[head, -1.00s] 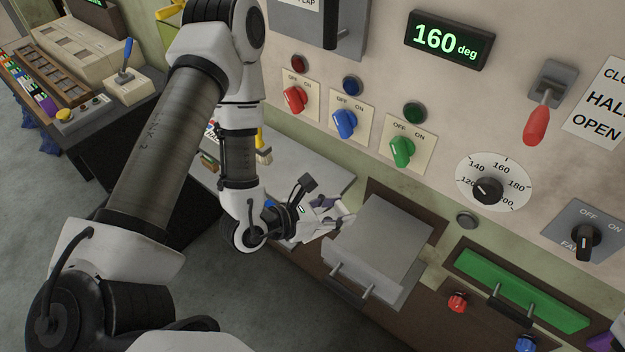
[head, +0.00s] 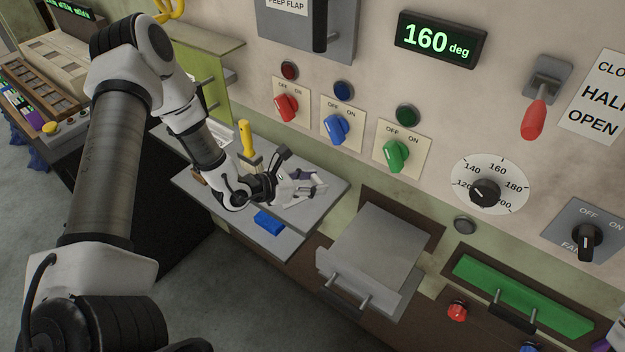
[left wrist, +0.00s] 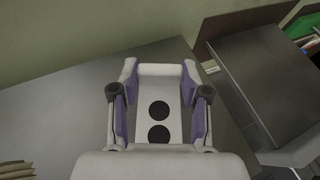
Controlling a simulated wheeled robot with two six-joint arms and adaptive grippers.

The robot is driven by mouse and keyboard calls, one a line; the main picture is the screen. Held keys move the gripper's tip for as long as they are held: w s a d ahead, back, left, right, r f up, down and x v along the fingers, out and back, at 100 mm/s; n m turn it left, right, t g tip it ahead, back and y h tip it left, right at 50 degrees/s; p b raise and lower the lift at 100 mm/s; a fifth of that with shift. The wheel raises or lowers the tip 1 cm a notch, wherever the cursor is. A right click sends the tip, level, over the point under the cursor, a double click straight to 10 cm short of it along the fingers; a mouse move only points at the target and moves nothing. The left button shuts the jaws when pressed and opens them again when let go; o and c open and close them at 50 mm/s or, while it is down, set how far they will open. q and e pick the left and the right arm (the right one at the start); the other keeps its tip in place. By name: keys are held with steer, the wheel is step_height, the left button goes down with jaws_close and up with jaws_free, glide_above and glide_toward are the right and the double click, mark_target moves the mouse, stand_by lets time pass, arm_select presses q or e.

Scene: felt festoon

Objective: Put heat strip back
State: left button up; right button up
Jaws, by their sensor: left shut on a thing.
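My left gripper (head: 308,187) is shut, reaching in over the grey shelf by the wall. In the left wrist view its two fingers with purple pads (left wrist: 160,92) stand on either side of a pale flat piece with two black round spots (left wrist: 172,120), which looks to be the heat strip. In the head view the held piece is too small to make out. I cannot tell whether it touches the shelf (head: 335,190).
A grey lidded box with a handle (head: 373,245) stands right of the gripper. A blue block (head: 268,222) lies on the shelf's front part. A yellow-handled brush (head: 247,138) stands behind the arm. Switches, a dial (head: 490,184) and a 160 deg display (head: 440,39) are on the wall.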

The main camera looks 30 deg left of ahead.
arm_select(q)
steer(key=shift+f, duration=0.1)
steer(key=shift+s+f+b, duration=0.1)
steer(key=shift+b, duration=0.25)
steer(key=o, duration=0.9)
